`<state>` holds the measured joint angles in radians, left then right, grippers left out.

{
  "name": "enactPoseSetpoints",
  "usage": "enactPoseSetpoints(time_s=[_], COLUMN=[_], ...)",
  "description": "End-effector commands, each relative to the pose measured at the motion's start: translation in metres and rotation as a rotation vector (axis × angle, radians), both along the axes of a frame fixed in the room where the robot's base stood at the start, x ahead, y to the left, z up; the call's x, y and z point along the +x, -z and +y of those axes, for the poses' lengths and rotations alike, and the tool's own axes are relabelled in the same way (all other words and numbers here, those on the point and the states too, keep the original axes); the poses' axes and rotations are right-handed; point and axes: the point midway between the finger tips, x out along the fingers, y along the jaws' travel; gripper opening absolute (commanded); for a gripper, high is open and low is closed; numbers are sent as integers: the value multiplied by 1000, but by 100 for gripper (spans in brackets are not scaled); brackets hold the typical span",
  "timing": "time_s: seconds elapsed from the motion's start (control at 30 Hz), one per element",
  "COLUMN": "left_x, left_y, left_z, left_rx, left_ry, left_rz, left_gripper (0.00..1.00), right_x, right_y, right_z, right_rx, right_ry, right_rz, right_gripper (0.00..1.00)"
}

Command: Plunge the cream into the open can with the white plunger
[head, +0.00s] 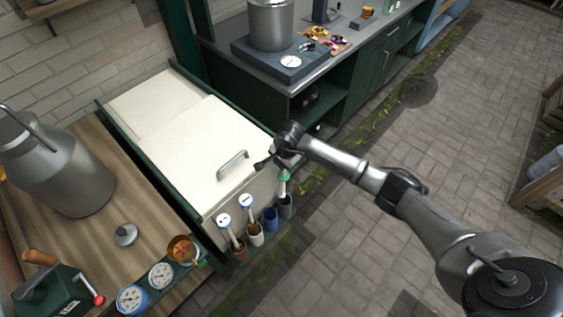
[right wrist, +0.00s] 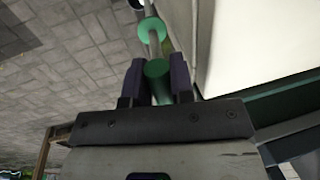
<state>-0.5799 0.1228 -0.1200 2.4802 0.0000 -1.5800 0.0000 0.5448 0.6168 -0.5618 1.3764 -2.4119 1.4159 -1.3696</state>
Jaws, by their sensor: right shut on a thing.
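My right gripper (head: 284,160) is at the front of the white chest, above the row of cups. In the right wrist view its fingers (right wrist: 157,85) are shut on a green handle (right wrist: 158,72) with a green disc (right wrist: 152,29) and a pale shaft beyond. This green-topped tool (head: 283,177) is upright over the grey cup (head: 286,208); I cannot tell how deep its lower end sits. Two white-topped tools (head: 224,221) (head: 246,202) stand to the left in other cups.
The white chest (head: 190,150) has a metal handle (head: 232,163). A blue cup (head: 270,220) stands beside the grey one. A small metal lid (head: 125,236), gauges (head: 160,275) and a green crank device (head: 52,291) are on the wooden counter. The paved floor (head: 370,240) is mostly clear.

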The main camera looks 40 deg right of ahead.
Motion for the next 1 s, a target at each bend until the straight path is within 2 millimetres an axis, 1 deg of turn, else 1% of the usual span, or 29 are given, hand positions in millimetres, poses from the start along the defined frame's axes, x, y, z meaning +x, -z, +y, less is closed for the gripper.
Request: enactPoseSetpoints(time_s=[0.17,0.27,1.0], left_x=[0,0,0], left_y=[0,-3,-51], left_z=[-2,-3,1], left_rx=[-8,-9,5], left_ry=[-5,-6,3], left_rz=[0,0,0], left_gripper=[43,43,43], right_x=[0,0,0], right_y=[0,-4,-75], right_z=[0,0,0], right_rx=[0,0,0], right_ry=[0,0,0], right_rz=[0,-1,-1], right_gripper=[0,0,0])
